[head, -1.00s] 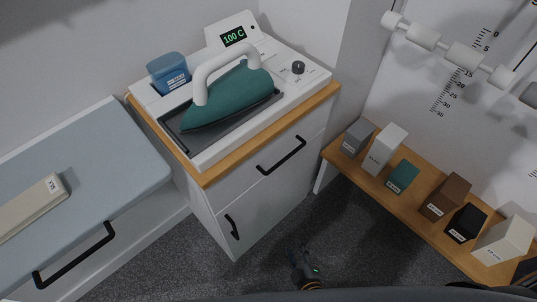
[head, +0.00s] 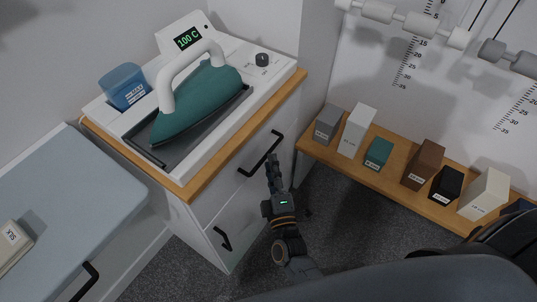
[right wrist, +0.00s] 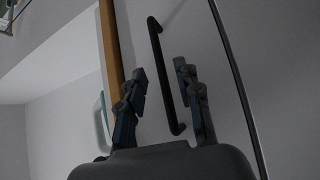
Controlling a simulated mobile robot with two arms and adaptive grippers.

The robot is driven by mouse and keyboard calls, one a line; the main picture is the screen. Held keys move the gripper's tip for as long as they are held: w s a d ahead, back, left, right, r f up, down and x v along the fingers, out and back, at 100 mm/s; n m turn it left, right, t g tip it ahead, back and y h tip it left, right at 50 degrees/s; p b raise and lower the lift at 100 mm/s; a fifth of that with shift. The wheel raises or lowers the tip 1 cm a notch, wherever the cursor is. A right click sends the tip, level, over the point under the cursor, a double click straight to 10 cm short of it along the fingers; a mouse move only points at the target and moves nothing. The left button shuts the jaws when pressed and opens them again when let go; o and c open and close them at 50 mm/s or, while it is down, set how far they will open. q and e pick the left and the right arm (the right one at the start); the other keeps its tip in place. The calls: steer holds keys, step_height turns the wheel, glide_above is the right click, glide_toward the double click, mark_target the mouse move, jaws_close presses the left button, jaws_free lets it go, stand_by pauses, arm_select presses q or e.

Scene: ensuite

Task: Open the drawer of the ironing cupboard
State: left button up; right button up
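The ironing cupboard is white with a wooden top edge (head: 190,190). Its upper drawer front (head: 222,193) looks shut and carries a black bar handle (head: 248,166). My right gripper (head: 273,165) is at the right part of this handle in the head view. In the right wrist view the two fingers (right wrist: 162,92) stand apart with the handle (right wrist: 162,80) running between them, beyond the tips or just at them; I see no finger touching it. A lower door has its own black handle (head: 222,238). My left gripper is not in view.
A teal iron (head: 200,105) rests on the station on top, beside a blue water container (head: 125,87). A blue-grey board (head: 70,205) lies at the left. A low wooden shelf (head: 330,158) with several boxes stands at the right.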

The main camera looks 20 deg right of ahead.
mark_target(269, 152)
steer(key=shift+w+d+r+b, duration=0.1)
steer(key=shift+w+b, duration=0.05)
steer(key=shift+w, duration=0.6)
steer(key=shift+w+d+r+b, duration=0.1)
steer(key=shift+w+d+b, duration=0.1)
steer(key=shift+w, duration=0.6)
steer(key=shift+w+d+r+b, duration=0.1)
steer(key=shift+w+b, duration=0.05)
steer(key=shift+w, duration=0.6)
jaws_close()
